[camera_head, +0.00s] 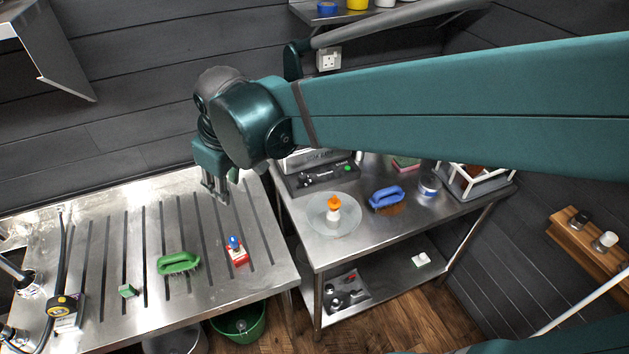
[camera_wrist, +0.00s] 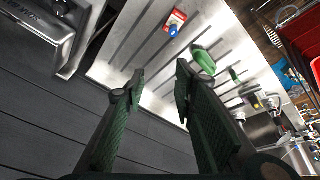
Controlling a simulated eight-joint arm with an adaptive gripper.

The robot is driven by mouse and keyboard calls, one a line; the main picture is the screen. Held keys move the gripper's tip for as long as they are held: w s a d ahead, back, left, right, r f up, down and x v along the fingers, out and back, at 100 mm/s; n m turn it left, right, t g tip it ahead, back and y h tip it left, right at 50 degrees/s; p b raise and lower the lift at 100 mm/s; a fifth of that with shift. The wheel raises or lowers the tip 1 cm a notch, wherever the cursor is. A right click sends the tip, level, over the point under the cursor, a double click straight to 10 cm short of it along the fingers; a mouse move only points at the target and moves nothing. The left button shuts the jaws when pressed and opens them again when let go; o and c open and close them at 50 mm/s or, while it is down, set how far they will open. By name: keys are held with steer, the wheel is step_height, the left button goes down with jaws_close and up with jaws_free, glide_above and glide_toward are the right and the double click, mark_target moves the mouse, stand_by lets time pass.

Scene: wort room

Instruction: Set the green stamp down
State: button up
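My gripper (camera_head: 215,192) is above the back right part of the grooved steel drainboard (camera_head: 95,317). In the wrist view its two fingers (camera_wrist: 160,72) stand apart with nothing between them. A small green block (camera_head: 127,290), perhaps the green stamp, rests on the drainboard at the front left, well apart from my gripper. It shows small in the wrist view (camera_wrist: 235,75). A green-handled brush (camera_head: 178,263) lies to its right, also seen in the wrist view (camera_wrist: 203,61). I see no stamp in my gripper.
A red and white item with a blue knob (camera_head: 237,251) stands right of the brush. The right steel table holds a clear disc with an orange-topped piece (camera_head: 334,205) and a blue brush (camera_head: 386,196). A green bucket (camera_head: 240,322) stands below. Bare drainboard lies beneath my gripper.

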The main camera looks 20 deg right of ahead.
steer(key=s+d+m+t, duration=0.1)
steer(key=s+d+m, duration=0.3)
steer(key=d, duration=0.6)
steer(key=s+d+m+t+h, duration=0.1)
steer(key=s+d+m+t, duration=0.1)
steer(key=s+d, duration=0.7)
steer(key=shift+d+m, duration=0.45)
steer(key=shift+m, duration=0.45)
steer(key=shift+s+f, duration=0.1)
steer(key=shift+f, duration=0.05)
steer(key=shift+f+b, duration=1.5)
steer(key=shift+b, duration=0.1)
